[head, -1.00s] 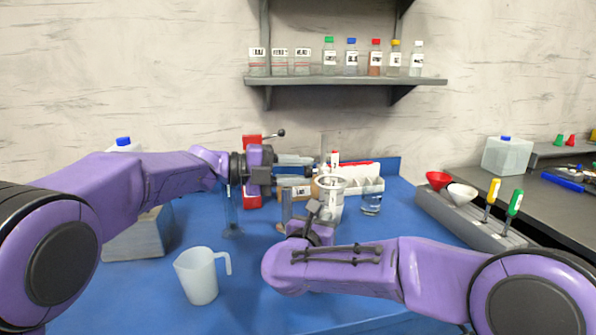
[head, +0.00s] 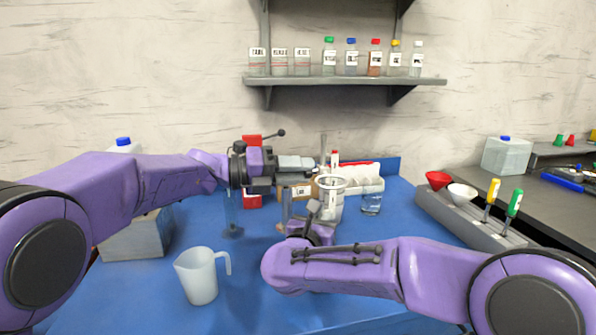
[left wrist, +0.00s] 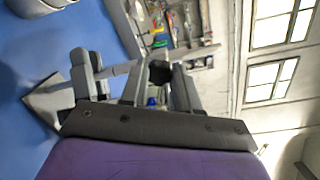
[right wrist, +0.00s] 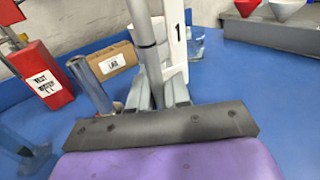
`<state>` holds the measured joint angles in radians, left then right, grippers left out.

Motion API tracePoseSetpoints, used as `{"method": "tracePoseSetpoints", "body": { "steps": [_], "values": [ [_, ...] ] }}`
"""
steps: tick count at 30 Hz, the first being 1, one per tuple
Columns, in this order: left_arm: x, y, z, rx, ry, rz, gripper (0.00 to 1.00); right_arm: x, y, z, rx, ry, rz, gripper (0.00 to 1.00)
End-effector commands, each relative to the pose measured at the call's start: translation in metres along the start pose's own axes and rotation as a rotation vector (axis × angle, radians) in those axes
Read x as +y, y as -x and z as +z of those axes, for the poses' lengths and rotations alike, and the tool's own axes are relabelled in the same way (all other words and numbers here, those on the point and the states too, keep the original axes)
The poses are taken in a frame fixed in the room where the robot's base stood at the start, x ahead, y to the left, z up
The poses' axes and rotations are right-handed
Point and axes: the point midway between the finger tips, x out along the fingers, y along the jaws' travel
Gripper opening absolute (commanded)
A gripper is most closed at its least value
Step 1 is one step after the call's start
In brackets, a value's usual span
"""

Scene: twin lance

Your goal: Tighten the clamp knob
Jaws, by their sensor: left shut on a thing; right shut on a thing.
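My left gripper (head: 312,163) reaches in from the left above the table's back middle, its fingers by an upright grey rod (head: 323,148). In the left wrist view a black knob (left wrist: 160,73) lies between the fingers of the left gripper (left wrist: 135,70), which is shut on it. A thin grey bar runs across beside the knob. My right gripper (head: 314,206) is low in front of the rod. In the right wrist view the right gripper (right wrist: 156,88) is shut on a grey post (right wrist: 146,45) with a dark ring. The knob is hidden in the head view.
A red block (head: 252,201) and a brown box (right wrist: 112,60) are behind. A white jug (head: 199,277) stands front left. A grey tray (head: 470,228) is at right.

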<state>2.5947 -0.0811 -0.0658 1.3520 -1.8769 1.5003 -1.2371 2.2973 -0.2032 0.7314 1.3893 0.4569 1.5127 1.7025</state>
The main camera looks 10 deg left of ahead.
Motion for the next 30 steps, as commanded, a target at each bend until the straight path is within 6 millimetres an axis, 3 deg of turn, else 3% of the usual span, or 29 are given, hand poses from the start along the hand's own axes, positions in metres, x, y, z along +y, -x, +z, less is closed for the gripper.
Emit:
{"method": "tracePoseSetpoints", "body": {
  "steps": [11, 12, 13, 23, 30],
  "values": [
    [0.001, 0.0, -0.001, 0.001, -0.003, 0.001, 0.0, -0.001, -0.001, -0.001, 0.002, 0.001, -0.002, 0.0],
    [0.001, 0.0, -0.001, 0.001, -0.003, 0.001, 0.4, -0.001, -0.001, -0.001, 0.002, 0.001, -0.002, 0.0],
    [0.001, 0.0, -0.001, 0.001, -0.003, 0.001, 0.42, -0.001, -0.001, -0.001, 0.002, 0.001, -0.002, 0.0],
    [0.0, 0.005, 0.0, -0.001, -0.003, 0.001, 0.42, 0.0, 0.0, -0.001, 0.001, 0.001, -0.001, 0.0],
    [0.0, 0.059, 0.001, -0.005, -0.002, -0.001, 0.42, 0.0, 0.0, -0.001, 0.001, 0.001, 0.0, 0.0]
  ]
}}
